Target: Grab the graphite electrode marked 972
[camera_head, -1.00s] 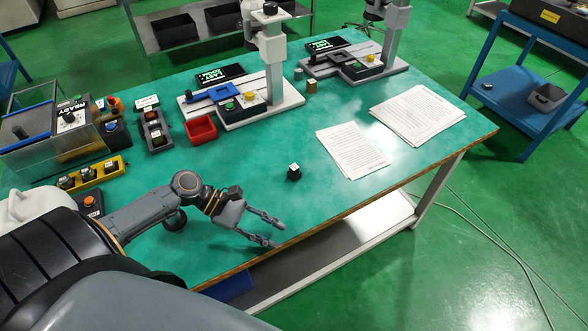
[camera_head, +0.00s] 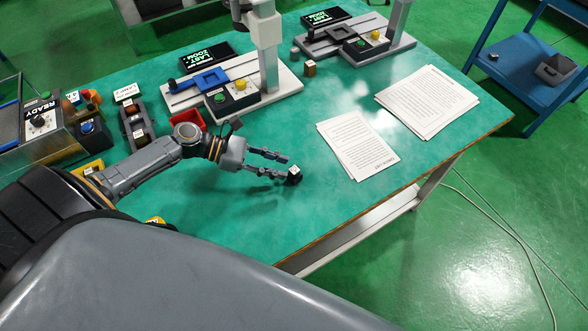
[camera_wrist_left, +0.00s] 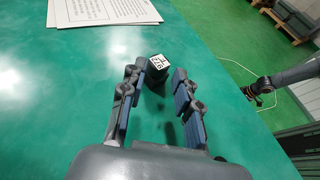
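A small black block with a white label on top (camera_head: 294,174) stands alone on the green table. It also shows in the left wrist view (camera_wrist_left: 156,68), where its label carries dark print that looks like 972 but is small. My left gripper (camera_head: 284,167) is open and empty, low over the table, with its fingertips at the block. In the left wrist view, the two fingers (camera_wrist_left: 158,76) are apart; the block is at the tips, closer to the left finger. Contact cannot be told. At the right edge there, a dark arm end (camera_wrist_left: 260,87) looks like my right gripper, too small to read.
Paper sheets (camera_head: 357,148) and a thicker paper stack (camera_head: 428,100) lie right of the block. Two measuring stands (camera_head: 230,92) (camera_head: 355,42) are behind. A red bin (camera_head: 188,120) and labelled boxes are left, near my arm. The table's front edge (camera_head: 340,232) is close; the surface between is clear.

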